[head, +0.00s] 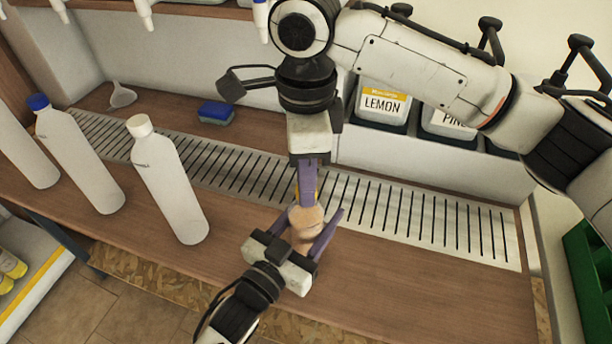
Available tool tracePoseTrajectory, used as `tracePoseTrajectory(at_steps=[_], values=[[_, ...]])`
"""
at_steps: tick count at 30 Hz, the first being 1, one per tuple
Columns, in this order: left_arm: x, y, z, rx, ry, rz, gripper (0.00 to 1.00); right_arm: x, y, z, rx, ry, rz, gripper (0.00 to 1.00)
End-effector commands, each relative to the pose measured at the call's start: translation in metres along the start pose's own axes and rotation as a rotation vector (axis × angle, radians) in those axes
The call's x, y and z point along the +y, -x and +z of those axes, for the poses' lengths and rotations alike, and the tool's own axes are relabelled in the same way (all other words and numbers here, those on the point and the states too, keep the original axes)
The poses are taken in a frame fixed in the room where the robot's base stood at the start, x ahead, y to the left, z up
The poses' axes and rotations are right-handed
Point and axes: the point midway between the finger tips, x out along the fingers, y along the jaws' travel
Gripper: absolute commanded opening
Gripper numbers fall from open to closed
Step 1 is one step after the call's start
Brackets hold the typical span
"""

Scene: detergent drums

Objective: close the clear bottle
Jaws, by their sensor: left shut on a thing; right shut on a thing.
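A pale, peach-tinted bottle (303,242), apparently the clear bottle, stands at the front of the counter, mostly hidden by my grippers. My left gripper (305,232) reaches in from the bottom and is shut on its body, with a purple finger on each side. My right gripper (308,203) points down from above, its purple fingers shut at the bottle's top. A sliver of yellow shows beside these fingers, probably the cap. I cannot tell whether the cap sits on the neck.
A white bottle with a white cap (168,185), one with a blue cap (80,155) and another at the far left stand on the wooden counter (430,290). A slotted metal drain (400,212), a blue sponge (216,112) and a funnel (122,95) lie behind. Labelled drums (383,105) stand at the back.

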Motion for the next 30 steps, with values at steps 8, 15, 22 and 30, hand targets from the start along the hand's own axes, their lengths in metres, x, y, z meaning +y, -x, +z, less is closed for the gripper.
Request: tracePoseTrajectory(at_steps=[8, 15, 22, 30], values=[[0.0, 0.0, 0.0, -0.001, 0.0, 0.0, 0.0, 0.0, 0.0, 0.0, 0.001, 0.003, -0.001, 0.39], [0.0, 0.0, 0.0, -0.001, 0.0, 0.0, 0.0, 0.0, 0.0, 0.0, 0.0, 0.004, -0.001, 0.44], [0.0, 0.0, 0.0, -0.001, 0.0, 0.0, 0.0, -0.001, 0.011, 0.0, -0.002, 0.004, -0.002, 0.44], [0.0, 0.0, 0.0, -0.001, 0.0, 0.0, 0.0, 0.0, 0.044, 0.001, -0.001, 0.005, -0.002, 0.44]])
